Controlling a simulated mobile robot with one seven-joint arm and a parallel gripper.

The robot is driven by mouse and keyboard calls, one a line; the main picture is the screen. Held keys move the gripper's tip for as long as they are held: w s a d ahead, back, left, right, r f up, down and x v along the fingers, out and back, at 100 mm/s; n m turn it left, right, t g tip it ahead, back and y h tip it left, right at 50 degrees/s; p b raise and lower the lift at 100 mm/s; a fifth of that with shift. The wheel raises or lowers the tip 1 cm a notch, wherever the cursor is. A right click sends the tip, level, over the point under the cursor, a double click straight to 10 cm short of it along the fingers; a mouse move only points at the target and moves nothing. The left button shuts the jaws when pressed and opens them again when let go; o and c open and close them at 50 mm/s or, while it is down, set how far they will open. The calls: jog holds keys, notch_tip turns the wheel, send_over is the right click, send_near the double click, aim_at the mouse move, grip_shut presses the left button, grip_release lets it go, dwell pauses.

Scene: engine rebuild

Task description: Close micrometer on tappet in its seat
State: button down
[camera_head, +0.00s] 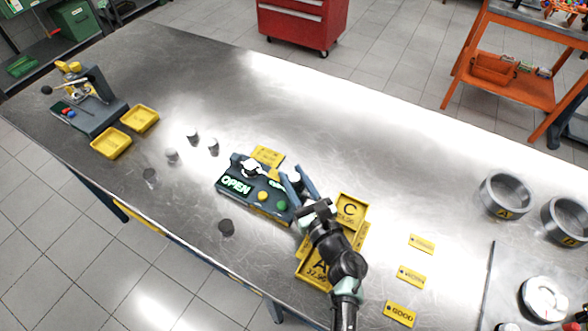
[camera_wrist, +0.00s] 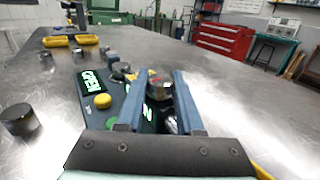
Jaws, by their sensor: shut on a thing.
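The micrometer (camera_head: 229,186) is a dark blue-grey bench unit in the middle of the table, with a lit green OPEN display, a yellow button (camera_head: 262,196) and a green button (camera_head: 281,205). Its OPEN display (camera_wrist: 92,84) and yellow button (camera_wrist: 102,101) also show in the wrist view. My gripper (camera_head: 293,175) is at the micrometer's right end, its two blue fingers shut on a dark metal tappet (camera_wrist: 160,88). The tappet also shows between the fingers in the head view (camera_head: 296,181). Whether it rests in the seat is hard to tell.
Yellow trays marked A (camera_head: 318,272) and C (camera_head: 350,209) lie beside my arm. Several loose tappets stand left of the micrometer, one dark one (camera_head: 226,228) in front of it. Small yellow labels (camera_head: 411,276) lie to the right.

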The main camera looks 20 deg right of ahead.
jog(key=n+y+b, duration=0.1)
jog(key=y+b, duration=0.1)
jog(key=shift+w+d+f+n+y, duration=0.1)
jog(key=shift+d+n+y, duration=0.2)
jog(key=shift+n+y, duration=0.1)
jog(key=n+y+b, duration=0.1)
jog(key=b, duration=0.1)
jog(key=n+g+y+b, duration=0.1)
jog(key=y+b, duration=0.1)
jog(key=b, duration=0.1)
jog(key=shift+a+f+y, duration=0.1)
jog(key=shift+a+y, duration=0.05)
jog(key=shift+y, duration=0.15)
jog(key=n+g+y+b, duration=0.2)
jog(key=b, duration=0.2)
jog(key=shift+y+b, duration=0.35)
jog(key=shift+y, duration=0.05)
jog(key=shift+a+r+n+y+b, duration=0.1)
jog(key=shift+r+n+y+b, duration=0.15)
jog(key=shift+n+y+b, duration=0.25)
jog(key=shift+r+g+b, duration=0.2)
jog(key=shift+g+b, duration=0.2)
jog(key=shift+g, duration=0.1)
jog(key=c, duration=0.5)
grip_release()
jog(key=shift+a+f, duration=0.1)
jog(key=shift+c, duration=0.2)
jog(key=shift+f, duration=0.1)
